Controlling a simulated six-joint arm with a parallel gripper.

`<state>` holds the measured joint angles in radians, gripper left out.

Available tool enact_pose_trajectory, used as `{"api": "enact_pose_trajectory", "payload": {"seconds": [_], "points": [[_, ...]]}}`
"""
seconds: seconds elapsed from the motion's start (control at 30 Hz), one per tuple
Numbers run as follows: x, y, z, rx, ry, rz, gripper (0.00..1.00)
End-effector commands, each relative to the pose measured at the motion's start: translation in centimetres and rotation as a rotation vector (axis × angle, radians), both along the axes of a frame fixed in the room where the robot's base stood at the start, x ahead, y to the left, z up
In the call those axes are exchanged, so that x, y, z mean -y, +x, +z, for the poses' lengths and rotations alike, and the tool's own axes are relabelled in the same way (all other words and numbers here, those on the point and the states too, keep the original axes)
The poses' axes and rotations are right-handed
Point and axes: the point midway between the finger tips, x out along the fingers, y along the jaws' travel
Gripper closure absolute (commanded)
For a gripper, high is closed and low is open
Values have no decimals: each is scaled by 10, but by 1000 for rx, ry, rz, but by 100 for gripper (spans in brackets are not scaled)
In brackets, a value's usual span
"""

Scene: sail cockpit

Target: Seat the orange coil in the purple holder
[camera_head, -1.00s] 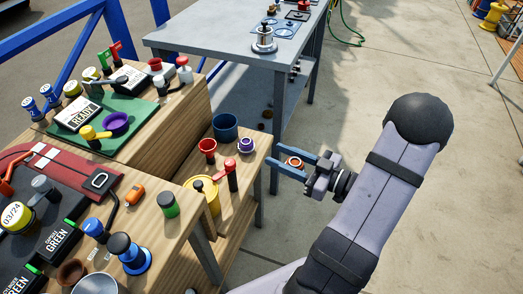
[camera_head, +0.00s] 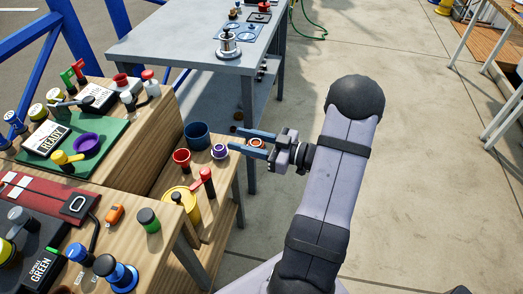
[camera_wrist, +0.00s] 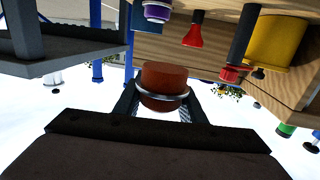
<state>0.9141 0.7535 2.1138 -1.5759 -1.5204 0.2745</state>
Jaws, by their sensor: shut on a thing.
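My gripper (camera_head: 254,144) is shut on the orange coil (camera_head: 257,142), held in the air just right of the low wooden shelf. In the wrist view the coil (camera_wrist: 163,78) is a reddish-orange cylinder with a silvery band, between the fingers. A small purple cup with a pale rim (camera_head: 219,151) stands on the shelf, left of the fingertips and apart from them; it also shows at the top of the wrist view (camera_wrist: 157,12). A wider purple ring (camera_head: 87,145) lies on the green mat further left. I cannot tell which purple thing is the holder.
A blue cup (camera_head: 196,135), a red cup (camera_head: 182,157), a red-handled piece (camera_head: 206,182) and a yellow container (camera_head: 183,203) crowd the low shelf. A grey metal table (camera_head: 185,35) stands behind. Open concrete floor (camera_head: 430,170) lies to the right.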

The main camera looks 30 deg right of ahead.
Motion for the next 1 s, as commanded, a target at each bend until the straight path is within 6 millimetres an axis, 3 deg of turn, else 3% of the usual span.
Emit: {"api": "enact_pose_trajectory", "payload": {"seconds": [0.03,0.2,0.5,0.8,1.0], "points": [[-13,19,16,3,-1,22,89],[-53,76,46,4,-2,55,89],[-146,151,105,5,-1,106,89],[-250,191,165,4,1,153,89],[-311,195,187,1,2,196,89]]}}
